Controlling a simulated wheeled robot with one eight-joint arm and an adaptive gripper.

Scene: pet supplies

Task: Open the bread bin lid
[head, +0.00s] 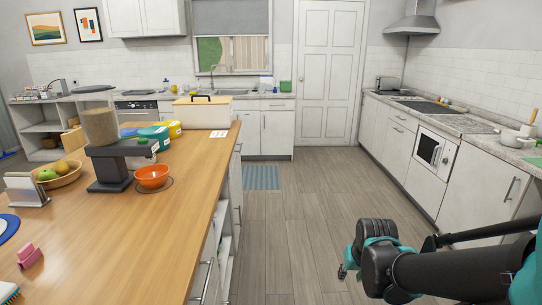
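The bread bin (202,115) is a cream-white box at the far right end of the wooden island. Its light wooden lid (183,101) with a dark handle lies on top and looks shut. My arm reaches in from the lower right, over the floor. The part of my gripper (346,266) that shows is a small teal and black piece beside the dark arm links. It is well apart from the bin, and its fingers are too hidden to read. A white label lies on the island by the bin's front right corner.
On the island (150,245) stand a pet feeder (112,168), an orange bowl (152,178), tins (155,136), a fruit bowl (66,177) and a pink object (29,256). The floor aisle (300,225) right of the island is open, with a blue mat (262,178).

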